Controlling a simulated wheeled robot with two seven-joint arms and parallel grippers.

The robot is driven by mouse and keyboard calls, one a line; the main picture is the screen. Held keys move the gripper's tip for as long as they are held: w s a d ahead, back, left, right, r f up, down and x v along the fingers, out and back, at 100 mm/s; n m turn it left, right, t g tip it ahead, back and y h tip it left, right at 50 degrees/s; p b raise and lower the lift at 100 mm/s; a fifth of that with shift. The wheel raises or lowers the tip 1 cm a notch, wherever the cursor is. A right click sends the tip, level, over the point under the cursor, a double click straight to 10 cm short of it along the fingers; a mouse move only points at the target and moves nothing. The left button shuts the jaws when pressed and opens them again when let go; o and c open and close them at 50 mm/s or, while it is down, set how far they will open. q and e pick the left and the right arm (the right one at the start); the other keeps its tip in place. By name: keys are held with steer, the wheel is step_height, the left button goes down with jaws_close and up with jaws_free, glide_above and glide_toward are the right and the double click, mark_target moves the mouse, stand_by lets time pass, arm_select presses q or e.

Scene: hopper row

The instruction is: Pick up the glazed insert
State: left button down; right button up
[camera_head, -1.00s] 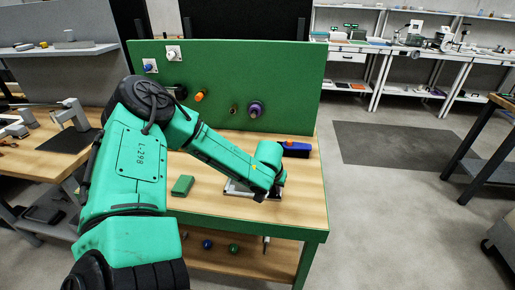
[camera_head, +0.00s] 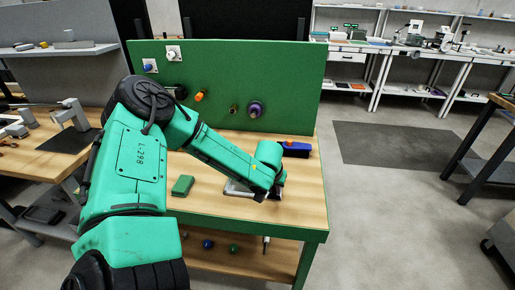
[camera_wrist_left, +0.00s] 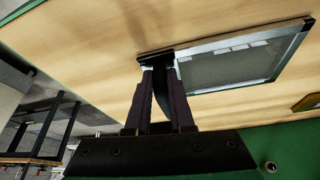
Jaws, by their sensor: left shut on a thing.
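The glazed insert (camera_wrist_left: 235,66) is a flat panel with a silver frame around a grey pane, and a dark strip runs along its left end in the left wrist view. In the head view a part of it (camera_head: 237,189) shows on the wooden bench top, with the rest hidden by my arm. My left gripper (camera_wrist_left: 158,72) is shut on the insert at its dark-strip end. In the head view the gripper (camera_head: 276,192) is low over the bench and mostly hidden behind its wrist. I cannot tell whether the insert is clear of the wood. My right gripper is not in view.
The bench (camera_head: 305,200) has a green back panel (camera_head: 290,90) with several knobs. A green block (camera_head: 182,186) lies left of the insert, and a blue bin (camera_head: 296,149) stands behind at the right. Small balls lie on the lower shelf (camera_head: 265,262).

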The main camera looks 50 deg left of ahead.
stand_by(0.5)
arm_select(q)
step_height(320, 180, up, 20)
steer(key=p, duration=0.2)
